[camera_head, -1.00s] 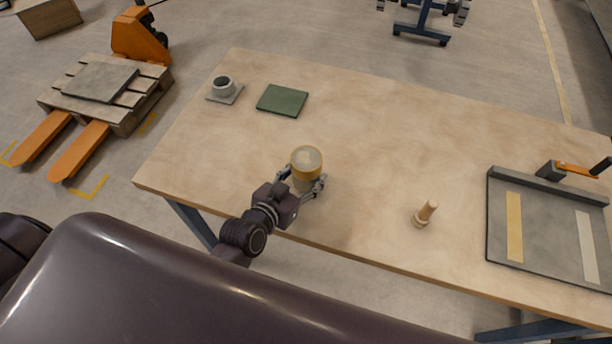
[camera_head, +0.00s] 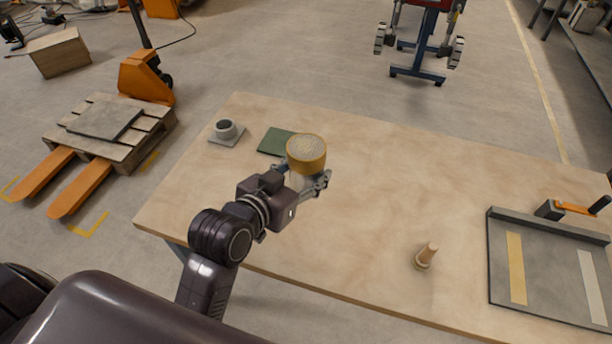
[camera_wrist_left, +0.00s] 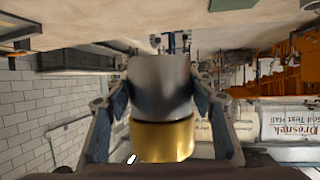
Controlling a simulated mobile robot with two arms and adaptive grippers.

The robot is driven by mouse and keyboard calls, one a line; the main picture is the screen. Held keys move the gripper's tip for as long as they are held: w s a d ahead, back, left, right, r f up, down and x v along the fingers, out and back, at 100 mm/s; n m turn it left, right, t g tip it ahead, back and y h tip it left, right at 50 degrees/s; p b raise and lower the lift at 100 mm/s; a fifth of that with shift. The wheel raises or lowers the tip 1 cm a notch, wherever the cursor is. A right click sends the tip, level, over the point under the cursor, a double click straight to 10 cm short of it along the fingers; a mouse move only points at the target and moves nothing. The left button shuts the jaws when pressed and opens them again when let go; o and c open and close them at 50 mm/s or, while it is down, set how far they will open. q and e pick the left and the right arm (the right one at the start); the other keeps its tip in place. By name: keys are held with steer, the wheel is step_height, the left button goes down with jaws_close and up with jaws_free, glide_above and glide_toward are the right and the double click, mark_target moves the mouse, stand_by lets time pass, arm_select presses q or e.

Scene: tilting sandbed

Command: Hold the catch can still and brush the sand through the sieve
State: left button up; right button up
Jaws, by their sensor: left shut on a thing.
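The grey catch can (camera_head: 306,181) has the brass-rimmed sieve (camera_head: 306,165) on top. The sieve's face looks speckled and pale; I cannot tell how much sand it holds. My left gripper (camera_head: 304,178) is shut around the can's side. In the left wrist view, which is upside down, the can (camera_wrist_left: 158,78) and brass sieve (camera_wrist_left: 163,140) sit between the fingers. The can appears held upright, clear of the table. A small wooden object, seemingly the brush (camera_head: 427,255), stands on the table at the right front. My right gripper is not in view.
A green mat (camera_head: 272,142) lies just behind the can. A grey cup (camera_head: 226,129) on a square plate is at the far left. A grey tray (camera_head: 549,270) with yellow and white strips lies at the right. The table (camera_head: 400,190) is bare between.

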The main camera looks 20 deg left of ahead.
arm_select(q)
steer(key=b, duration=0.4)
glide_above(306, 227)
steer(key=shift+f, duration=3.7)
steer(key=shift+f+b, duration=3.4)
steer(key=shift+f, duration=2.65)
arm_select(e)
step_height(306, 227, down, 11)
arm_select(q)
steer(key=shift+f, duration=0.3)
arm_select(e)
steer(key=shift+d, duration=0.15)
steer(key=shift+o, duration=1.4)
